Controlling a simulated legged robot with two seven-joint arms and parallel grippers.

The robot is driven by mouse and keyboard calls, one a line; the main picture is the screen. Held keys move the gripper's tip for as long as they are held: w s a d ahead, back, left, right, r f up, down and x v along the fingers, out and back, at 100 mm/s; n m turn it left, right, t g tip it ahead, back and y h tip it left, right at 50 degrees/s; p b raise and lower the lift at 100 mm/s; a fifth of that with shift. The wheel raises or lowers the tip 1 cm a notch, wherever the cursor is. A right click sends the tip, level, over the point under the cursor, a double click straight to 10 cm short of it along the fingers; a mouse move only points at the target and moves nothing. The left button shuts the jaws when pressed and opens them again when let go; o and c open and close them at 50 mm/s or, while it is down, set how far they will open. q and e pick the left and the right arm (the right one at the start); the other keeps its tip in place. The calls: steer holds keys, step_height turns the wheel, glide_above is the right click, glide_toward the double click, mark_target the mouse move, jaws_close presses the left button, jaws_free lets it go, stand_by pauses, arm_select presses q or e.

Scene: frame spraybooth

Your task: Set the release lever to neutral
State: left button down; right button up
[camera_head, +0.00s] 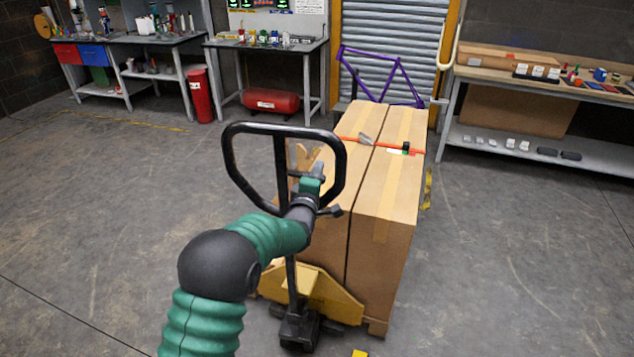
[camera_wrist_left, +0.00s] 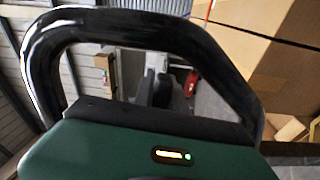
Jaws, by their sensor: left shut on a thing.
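The pallet truck (camera_head: 340,304) is yellow, with a black loop handle (camera_head: 229,160) standing up in front of me. The handle frames the left wrist view (camera_wrist_left: 130,22) as a thick black loop. My left arm reaches up to the handle from below. My left gripper (camera_head: 312,172) is inside the loop, shut on a small dark part there that appears to be the release lever. My gripper hides most of that lever, so its exact position cannot be told. My right gripper is in neither view.
Tall cardboard boxes (camera_head: 395,185) with an orange strap stand on the truck just beyond the handle. A purple bicycle frame (camera_head: 375,62) is behind them. Workbenches line the back wall, with a red cylinder (camera_head: 199,95) beside one. The floor at left and right is clear.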

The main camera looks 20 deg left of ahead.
arm_select(q)
steer(key=shift+r+n, duration=0.1)
steer(key=shift+n, duration=0.5)
steer(key=c, duration=1.4)
jaws_free()
steer(key=shift+o, duration=0.2)
steer(key=shift+r, duration=0.1)
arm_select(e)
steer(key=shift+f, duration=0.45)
